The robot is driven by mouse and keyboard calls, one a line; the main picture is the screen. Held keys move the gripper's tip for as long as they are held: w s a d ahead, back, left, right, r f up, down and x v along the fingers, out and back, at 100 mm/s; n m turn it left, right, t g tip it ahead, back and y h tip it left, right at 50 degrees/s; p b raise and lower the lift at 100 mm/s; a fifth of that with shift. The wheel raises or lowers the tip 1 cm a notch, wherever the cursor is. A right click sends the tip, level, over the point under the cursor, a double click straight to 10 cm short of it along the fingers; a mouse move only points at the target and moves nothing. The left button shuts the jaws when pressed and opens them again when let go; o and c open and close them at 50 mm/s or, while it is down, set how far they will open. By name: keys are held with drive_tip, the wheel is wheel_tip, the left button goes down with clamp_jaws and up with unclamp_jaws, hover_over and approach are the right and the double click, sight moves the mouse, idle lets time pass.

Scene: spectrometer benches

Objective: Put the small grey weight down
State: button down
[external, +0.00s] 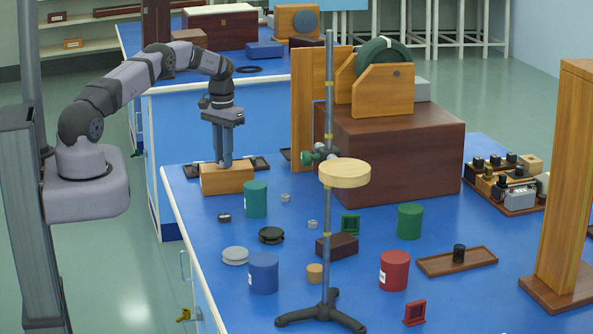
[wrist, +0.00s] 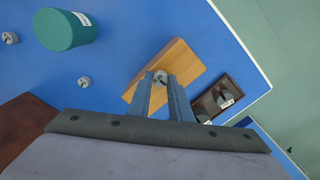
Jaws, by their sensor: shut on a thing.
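My gripper (external: 224,164) points straight down over a light wooden block (external: 227,180) near the bench's left edge. In the wrist view my gripper (wrist: 160,82) is shut on a small grey weight (wrist: 160,76), seen between the fingertips. The same wooden block (wrist: 178,62) lies beneath it there. The fingertips are at about the block's top; I cannot tell whether the weight touches it. The held weight is not distinguishable in the external view.
A dark tray (wrist: 220,98) with weights is beside the block. A retort stand (external: 328,230) and a large brown box (external: 400,150) are to the right.

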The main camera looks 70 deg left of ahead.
drive_tip(key=shift+f, duration=0.1)
drive_tip(key=shift+f, duration=0.1)
drive_tip(key=c, duration=1.6)
unclamp_jaws()
drive_tip(key=shift+r+b, duration=1.45)
drive_tip(key=shift+r, duration=4.8)
